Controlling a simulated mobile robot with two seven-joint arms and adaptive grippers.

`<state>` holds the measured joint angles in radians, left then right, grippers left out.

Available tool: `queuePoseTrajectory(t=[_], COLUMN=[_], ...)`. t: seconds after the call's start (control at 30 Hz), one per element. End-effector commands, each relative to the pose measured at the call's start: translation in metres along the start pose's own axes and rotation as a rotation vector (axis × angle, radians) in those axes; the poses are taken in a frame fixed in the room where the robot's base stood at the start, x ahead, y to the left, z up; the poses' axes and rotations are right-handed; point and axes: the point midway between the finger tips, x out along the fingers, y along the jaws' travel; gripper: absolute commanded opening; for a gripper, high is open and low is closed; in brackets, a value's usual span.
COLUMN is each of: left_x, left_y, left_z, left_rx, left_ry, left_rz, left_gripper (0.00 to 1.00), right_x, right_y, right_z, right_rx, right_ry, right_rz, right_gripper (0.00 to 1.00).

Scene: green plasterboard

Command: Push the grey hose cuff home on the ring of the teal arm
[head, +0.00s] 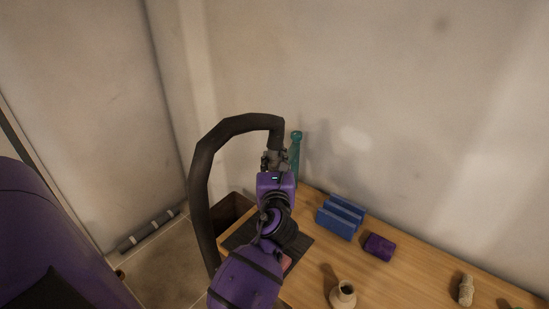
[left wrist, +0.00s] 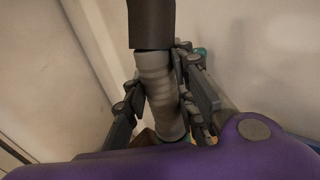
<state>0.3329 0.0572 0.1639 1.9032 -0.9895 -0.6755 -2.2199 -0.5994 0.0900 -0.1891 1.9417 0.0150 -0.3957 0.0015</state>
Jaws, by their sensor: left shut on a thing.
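My left gripper (head: 275,160) is shut on the grey hose cuff (left wrist: 159,90), with one finger on each side of it in the left wrist view. The black hose (head: 203,165) runs from the top of the cuff, arches over to the left and drops behind the table's left end. The teal arm (head: 295,150) stands upright just right of and behind my gripper in the head view. A small bit of teal shows behind the right finger in the left wrist view (left wrist: 201,52). The ring is hidden, so I cannot tell whether the cuff touches it. My right gripper is out of view.
On the wooden table (head: 400,285) stand a blue slotted block (head: 340,217), a purple block (head: 379,247), a cream vase (head: 343,295) and a beige lumpy piece (head: 466,290). A dark mat (head: 300,243) lies under my arm. A wall rises close behind.

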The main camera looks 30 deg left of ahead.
Motion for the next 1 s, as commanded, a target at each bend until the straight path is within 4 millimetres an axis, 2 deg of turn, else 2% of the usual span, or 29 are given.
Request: queuePoseTrajectory(t=[0.5, 0.53, 0.7, 1.0], left_x=[-0.0002, -0.0002, -0.0002, -0.0011], left_y=[0.0001, 0.0001, 0.0, 0.0001], left_z=[-0.0081, -0.0086, -0.008, -0.007], left_rx=[0.002, 0.002, 0.001, 0.001], left_ry=[0.003, 0.004, 0.003, 0.002], left_rz=[0.0, 0.0, 0.0, 0.0], left_gripper=[0.0, 0.26, 0.47, 0.47], right_x=[-0.0009, -0.0012, -0.0024, 0.0002], right_y=[0.0001, 0.0002, 0.0006, 0.0004], right_z=[0.0075, 0.0081, 0.0105, 0.0055], right_rx=[0.003, 0.003, 0.004, -0.002], right_ry=[-0.012, -0.013, -0.017, -0.009], right_rz=[0.001, 0.002, 0.003, 0.0], right_gripper=[0.4, 0.4, 0.4, 0.4])
